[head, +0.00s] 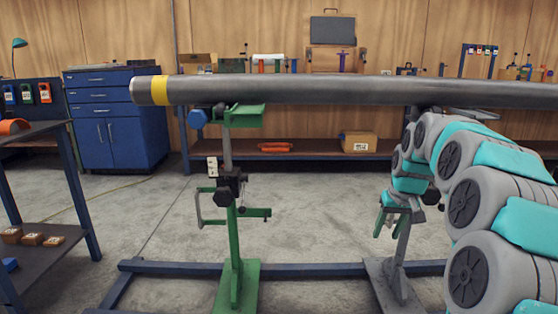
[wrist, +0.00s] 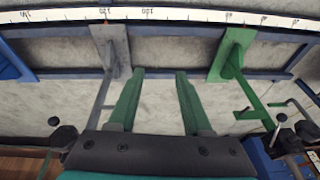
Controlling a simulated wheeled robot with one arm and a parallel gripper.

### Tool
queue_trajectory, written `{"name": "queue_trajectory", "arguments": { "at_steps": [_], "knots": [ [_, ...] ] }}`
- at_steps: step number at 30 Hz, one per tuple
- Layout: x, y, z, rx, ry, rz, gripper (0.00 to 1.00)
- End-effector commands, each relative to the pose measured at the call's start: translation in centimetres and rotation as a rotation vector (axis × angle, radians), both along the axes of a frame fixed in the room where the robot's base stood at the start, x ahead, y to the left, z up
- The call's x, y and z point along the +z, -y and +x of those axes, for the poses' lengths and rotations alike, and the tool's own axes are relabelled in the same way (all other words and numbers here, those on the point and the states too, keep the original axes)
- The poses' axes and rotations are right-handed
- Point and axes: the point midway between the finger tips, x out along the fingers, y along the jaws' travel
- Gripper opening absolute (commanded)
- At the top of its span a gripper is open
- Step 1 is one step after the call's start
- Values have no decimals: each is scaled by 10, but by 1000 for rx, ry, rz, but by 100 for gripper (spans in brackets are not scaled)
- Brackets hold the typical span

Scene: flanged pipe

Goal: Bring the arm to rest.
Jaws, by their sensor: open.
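My arm comes in from the right in the head view, its grey and teal links folded below and in front of the pipe. My gripper (head: 386,224) hangs below the pipe with its green fingers pointing down, close to the grey stand in the picture.
A green stand (head: 237,240) and a grey stand (head: 397,275) rise from a blue floor rail (head: 310,269). A blue-legged table (head: 60,190) is at left, with a blue cabinet (head: 117,120) behind. A white scale strip (wrist: 200,15) crosses the wrist view. Floor between the stands is clear.

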Motion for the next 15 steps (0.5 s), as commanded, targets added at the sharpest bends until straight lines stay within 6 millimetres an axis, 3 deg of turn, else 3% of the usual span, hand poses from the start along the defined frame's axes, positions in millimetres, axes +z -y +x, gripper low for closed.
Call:
{"name": "queue_trajectory", "arguments": {
  "at_steps": [1,6,15],
  "knots": [
    [6,-16,-19,21,-19,4,50],
    [11,-60,-85,68,-85,9,50],
    [1,-110,-216,112,-216,-6,50]
  ]
}}
